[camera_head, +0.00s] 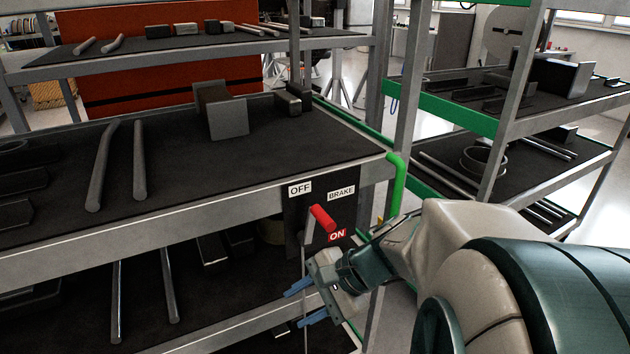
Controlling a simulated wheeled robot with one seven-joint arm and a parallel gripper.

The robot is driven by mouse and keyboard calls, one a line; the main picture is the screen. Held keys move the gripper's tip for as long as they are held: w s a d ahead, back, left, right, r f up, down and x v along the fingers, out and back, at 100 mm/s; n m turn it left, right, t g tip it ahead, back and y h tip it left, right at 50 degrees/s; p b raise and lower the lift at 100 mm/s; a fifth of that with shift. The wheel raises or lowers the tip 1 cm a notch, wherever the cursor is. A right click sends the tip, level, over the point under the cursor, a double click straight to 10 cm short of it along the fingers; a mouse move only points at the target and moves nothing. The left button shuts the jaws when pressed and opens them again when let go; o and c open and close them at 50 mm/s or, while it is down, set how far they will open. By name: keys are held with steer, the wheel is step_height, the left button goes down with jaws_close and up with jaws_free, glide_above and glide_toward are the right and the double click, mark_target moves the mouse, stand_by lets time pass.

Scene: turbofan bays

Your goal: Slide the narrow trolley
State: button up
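A grey-framed shelf trolley (190,212) with dark shelves fills the left and middle; I cannot tell if it is the narrow one. At its near right corner is a dark brake panel (293,222) labelled OFF, BRAKE and ON. A brake lever with a red grip (322,218) stands out from it, the grip between the OFF and ON labels. A green handle (398,180) is at the shelf's right corner. My gripper (294,308) has its blue fingers apart and nothing visible between them. It is below and left of the red grip, apart from it.
A second shelf unit (505,105) with a green rail (440,107) stands at the right, a narrow gap away. Metal bars and blocks lie on the shelves. An orange-red panel (165,75) stands behind the left trolley. Pale floor shows at the far right.

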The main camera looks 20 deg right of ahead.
steer(key=w+d+m+t+b, duration=0.1)
steer(key=w+d+m+t, duration=0.35)
steer(key=d+m, duration=0.2)
steer(key=m+t+h+b, duration=0.3)
steer(key=m+t+h, duration=0.65)
steer(key=m, duration=0.65)
glide_toward(397, 210)
steer(key=shift+h, duration=0.25)
steer(key=w, duration=0.7)
steer(key=w+d, duration=0.1)
steer(key=w, duration=0.3)
steer(key=shift+w+r+p, duration=0.1)
steer(key=shift+p, duration=0.25)
jaws_close()
